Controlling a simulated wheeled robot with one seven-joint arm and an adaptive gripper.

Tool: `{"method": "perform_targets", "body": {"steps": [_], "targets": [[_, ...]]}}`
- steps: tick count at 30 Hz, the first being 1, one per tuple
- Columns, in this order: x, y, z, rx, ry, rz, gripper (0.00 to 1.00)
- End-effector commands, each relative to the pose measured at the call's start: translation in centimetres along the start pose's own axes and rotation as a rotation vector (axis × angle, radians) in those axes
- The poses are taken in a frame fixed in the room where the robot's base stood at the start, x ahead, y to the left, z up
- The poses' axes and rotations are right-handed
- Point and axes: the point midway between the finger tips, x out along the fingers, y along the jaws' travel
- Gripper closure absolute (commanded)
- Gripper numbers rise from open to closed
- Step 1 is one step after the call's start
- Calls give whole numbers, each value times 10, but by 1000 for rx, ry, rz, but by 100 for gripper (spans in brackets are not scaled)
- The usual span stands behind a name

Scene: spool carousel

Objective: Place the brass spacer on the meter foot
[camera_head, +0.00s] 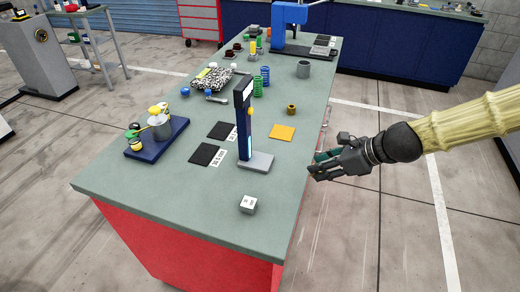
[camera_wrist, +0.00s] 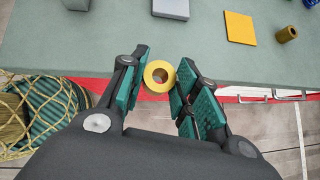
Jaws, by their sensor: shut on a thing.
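The brass spacer (camera_wrist: 149,79), a yellow ring with a hole, sits between the green-padded fingers of my gripper (camera_wrist: 162,68), which is shut on it. In the head view my gripper (camera_head: 314,170) is just off the right edge of the bench; the spacer cannot be made out there. The meter foot (camera_head: 262,163) is a flat grey block on the bench, left of my gripper, with a dark blue column standing on it. It also shows at the top of the wrist view (camera_wrist: 171,9), ahead of the spacer and apart from it. Its top looks bare beside the column.
The bench (camera_head: 215,205) is clear around the foot's front. An orange pad (camera_head: 282,132) and a brass-coloured cylinder (camera_head: 291,109) lie behind it. A pale cube (camera_head: 248,205) is in front. Dark mats (camera_head: 207,154) lie left. A red rail runs below the bench edge.

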Motion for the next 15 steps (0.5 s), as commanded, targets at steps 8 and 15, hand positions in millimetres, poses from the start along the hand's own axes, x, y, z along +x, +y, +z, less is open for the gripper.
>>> {"method": "perform_targets", "body": {"steps": [8, 15], "targets": [[28, 3, 28, -11, 3, 11, 100], [58, 4, 59, -11, 2, 12, 100]]}}
